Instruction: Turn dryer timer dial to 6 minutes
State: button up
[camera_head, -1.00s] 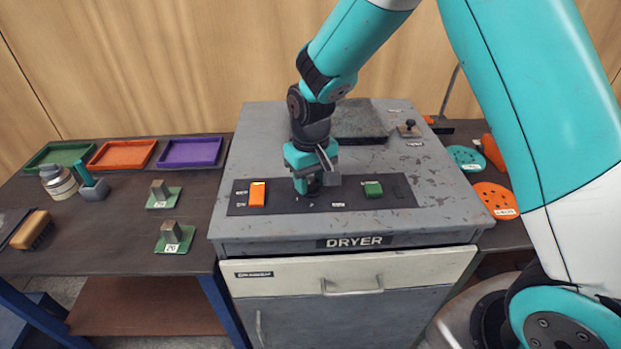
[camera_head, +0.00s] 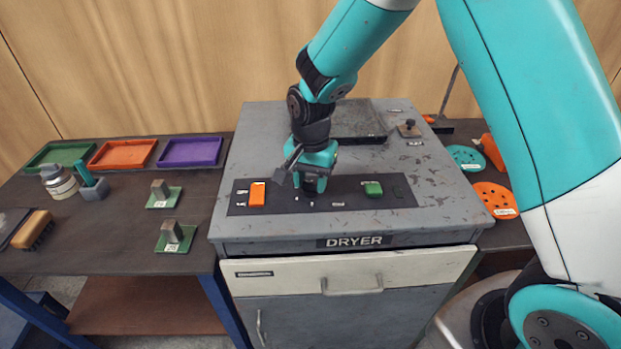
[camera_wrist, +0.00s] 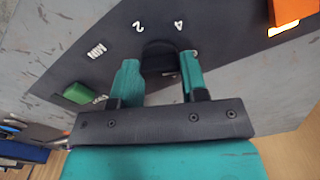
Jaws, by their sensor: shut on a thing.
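The dryer's timer dial (camera_wrist: 160,56) is a dark round knob between my fingers in the wrist view. In the head view the dial (camera_head: 313,186) shows just under my gripper (camera_head: 312,178), mostly covered. My gripper (camera_wrist: 160,70) points down and is shut on the dial, one teal finger on each side. White marks "2" (camera_wrist: 138,27) and "4" (camera_wrist: 178,26) are on the panel beyond the dial, and "MIN" (camera_wrist: 97,50) is off to the left. Another small mark by the right finger is partly hidden. I cannot make out the dial's pointer.
An orange switch (camera_head: 257,192) is left of the dial and a green button (camera_head: 373,189) is right of it on the dark panel (camera_head: 403,190). A small knobbed block (camera_head: 409,129) stands at the back right of the dryer top. The left table holds trays and blocks.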

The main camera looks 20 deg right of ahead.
aim_at(311, 182)
jog(key=shift+w+r+m, duration=0.1)
jog(key=shift+m, duration=0.5)
jog(key=o, duration=0.9)
notch_tip(311, 182, up, 17)
jog(key=shift+r+b, duration=0.2)
jog(key=shift+b, duration=0.9)
